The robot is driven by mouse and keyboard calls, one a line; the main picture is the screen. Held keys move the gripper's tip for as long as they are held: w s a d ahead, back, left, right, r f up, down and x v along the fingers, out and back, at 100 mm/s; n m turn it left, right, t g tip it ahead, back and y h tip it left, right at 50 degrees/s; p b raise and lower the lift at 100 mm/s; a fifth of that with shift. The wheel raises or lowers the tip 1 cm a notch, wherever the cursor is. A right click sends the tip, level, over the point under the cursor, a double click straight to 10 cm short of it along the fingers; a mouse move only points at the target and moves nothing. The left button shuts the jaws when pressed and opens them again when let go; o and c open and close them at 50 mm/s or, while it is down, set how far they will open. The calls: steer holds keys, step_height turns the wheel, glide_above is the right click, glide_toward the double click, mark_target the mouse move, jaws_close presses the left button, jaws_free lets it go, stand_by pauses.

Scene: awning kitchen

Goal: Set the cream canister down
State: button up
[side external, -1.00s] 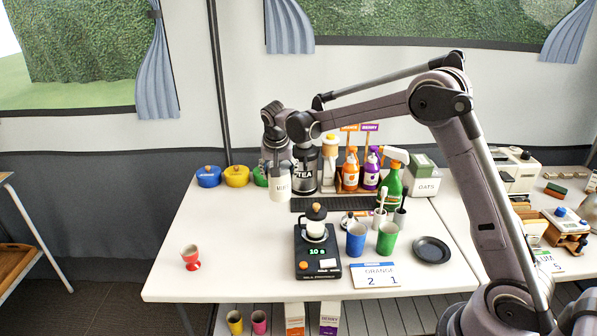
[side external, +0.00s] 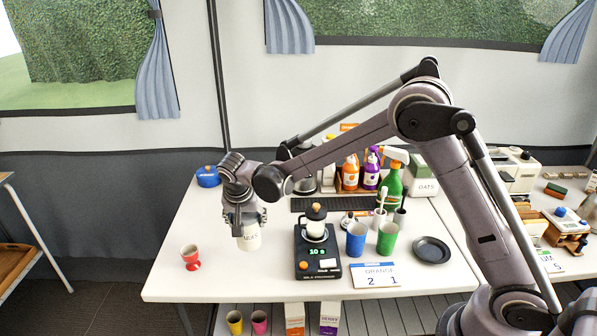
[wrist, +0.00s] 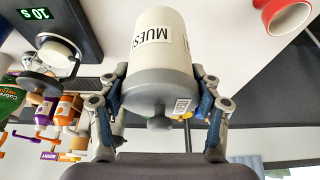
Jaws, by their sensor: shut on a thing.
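The cream canister (side external: 249,239) has a grey lid and a label that starts "MUES". My gripper (side external: 246,214) is shut on it from above, one finger on each side. In the wrist view the canister (wrist: 158,50) sits between the fingers of my gripper (wrist: 160,82), its lid nearest the camera. It looks upright, at or just above the white table (side external: 205,275), left of the black scale. I cannot tell whether its base touches the tabletop.
A red cup (side external: 190,258) stands to the left, and the black scale (side external: 318,262) with a small pot on it to the right. Blue (side external: 356,240) and green cups (side external: 387,239) stand beyond the scale.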

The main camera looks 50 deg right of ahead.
steer(key=shift+w+a+f, duration=0.2)
steer(key=shift+a+f, duration=0.2)
steer(key=shift+a, duration=0.1)
steer(key=shift+w+a+f, duration=0.2)
steer(key=shift+a+f, duration=0.15)
steer(key=shift+a, duration=0.15)
steer(key=shift+f, duration=1.95)
steer(key=shift+f, duration=0.15)
steer(key=o, duration=1.2)
steer(key=shift+o, duration=0.2)
